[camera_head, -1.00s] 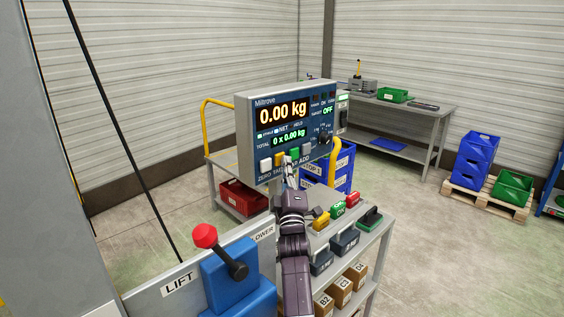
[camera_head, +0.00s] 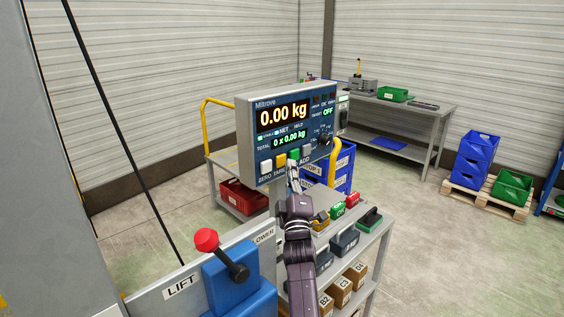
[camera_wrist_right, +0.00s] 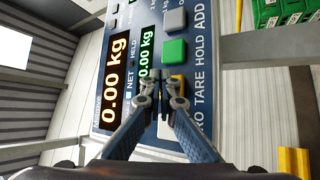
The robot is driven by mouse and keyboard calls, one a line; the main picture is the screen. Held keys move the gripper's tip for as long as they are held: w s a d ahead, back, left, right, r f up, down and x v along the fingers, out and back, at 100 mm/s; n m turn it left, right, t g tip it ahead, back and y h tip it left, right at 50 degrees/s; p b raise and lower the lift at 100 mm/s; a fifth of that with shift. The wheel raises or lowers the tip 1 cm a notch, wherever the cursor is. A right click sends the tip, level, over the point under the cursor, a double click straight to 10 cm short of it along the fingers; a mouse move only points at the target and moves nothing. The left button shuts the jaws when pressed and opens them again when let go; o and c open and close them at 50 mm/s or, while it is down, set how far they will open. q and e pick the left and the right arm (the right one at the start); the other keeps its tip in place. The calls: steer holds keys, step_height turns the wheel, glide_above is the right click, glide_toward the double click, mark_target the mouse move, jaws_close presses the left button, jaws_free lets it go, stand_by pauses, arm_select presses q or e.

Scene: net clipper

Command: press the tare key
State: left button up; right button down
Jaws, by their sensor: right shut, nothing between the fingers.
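The blue-fronted scale indicator (camera_head: 262,143) stands in the middle of the head view and shows 0.00 kg. Its lower row has a white ZERO key, a yellow TARE key (camera_head: 281,160), a green HOLD key (camera_head: 294,154) and a grey ADD key. My right gripper (camera_head: 291,166) is shut and empty, with its tips just below the green and yellow keys in the head view. In the right wrist view the shut tips (camera_wrist_right: 160,82) partly cover the yellow TARE key (camera_wrist_right: 177,86). I cannot tell whether they touch it. My left gripper is not in view.
A grey cart (camera_head: 377,238) with colored push buttons and small boxes stands below the indicator. A workbench (camera_head: 440,109) and blue crates (camera_head: 474,160) are behind, with open floor between.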

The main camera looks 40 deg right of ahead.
steer(key=s+p, duration=0.1)
steer(key=s, duration=0.1)
steer(key=s+p, duration=0.1)
steer(key=s, duration=0.2)
steer(key=shift+d, duration=0.2)
stand_by(0.8)
